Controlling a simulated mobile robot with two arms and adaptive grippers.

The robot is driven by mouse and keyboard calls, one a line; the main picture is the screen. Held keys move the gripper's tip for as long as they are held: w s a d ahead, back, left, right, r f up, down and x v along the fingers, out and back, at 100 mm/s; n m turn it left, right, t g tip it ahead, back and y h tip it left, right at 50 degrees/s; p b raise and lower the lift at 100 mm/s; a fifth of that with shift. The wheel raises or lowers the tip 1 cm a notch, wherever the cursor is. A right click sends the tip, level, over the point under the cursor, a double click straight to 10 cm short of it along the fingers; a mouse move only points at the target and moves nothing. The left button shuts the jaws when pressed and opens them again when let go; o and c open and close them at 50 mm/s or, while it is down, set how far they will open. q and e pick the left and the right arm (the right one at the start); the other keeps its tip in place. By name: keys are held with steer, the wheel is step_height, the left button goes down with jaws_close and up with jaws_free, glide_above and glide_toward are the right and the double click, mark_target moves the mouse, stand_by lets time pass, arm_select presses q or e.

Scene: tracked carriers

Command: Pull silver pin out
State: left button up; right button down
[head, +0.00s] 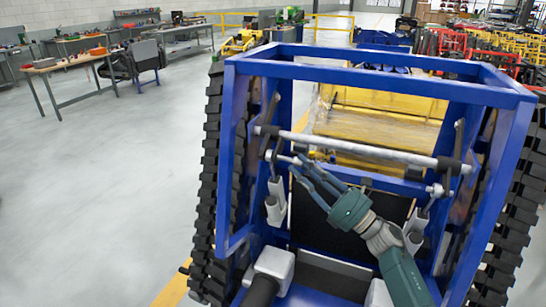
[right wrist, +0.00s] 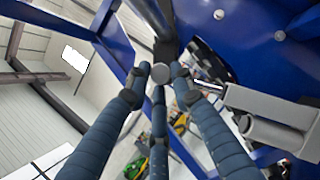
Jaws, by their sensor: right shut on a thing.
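A short silver pin (head: 284,158) sticks out at the left side of the blue carrier frame (head: 234,150), below the left end of a long silver crossbar (head: 350,148). My right gripper (head: 300,168) reaches up from the lower right, its blue fingers shut at the pin's inner end. In the right wrist view the fingers of my right gripper (right wrist: 160,72) close together beside a blue plate; the pin is hard to make out there, mostly hidden by the fingers. A similar silver pin (head: 437,190) shows on the right side. My left gripper is not in view.
Black tracks (head: 212,170) flank the frame on both sides. Grey cylinders (head: 274,205) stand inside it, one also close beside the fingers in the right wrist view (right wrist: 270,105). A yellow part (head: 380,115) lies behind the crossbar. The floor at left is clear up to workbenches (head: 75,62).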

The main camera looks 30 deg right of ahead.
steer(key=shift+s+r, duration=0.1)
steer(key=shift+s+d, duration=0.5)
steer(key=shift+s, duration=0.05)
steer(key=shift+s+d, duration=0.1)
steer(key=shift+s+d+b, duration=0.4)
steer(key=shift+s+d, duration=0.15)
steer(key=shift+s, duration=0.3)
steer(key=shift+s+d, duration=0.1)
steer(key=shift+d, duration=0.1)
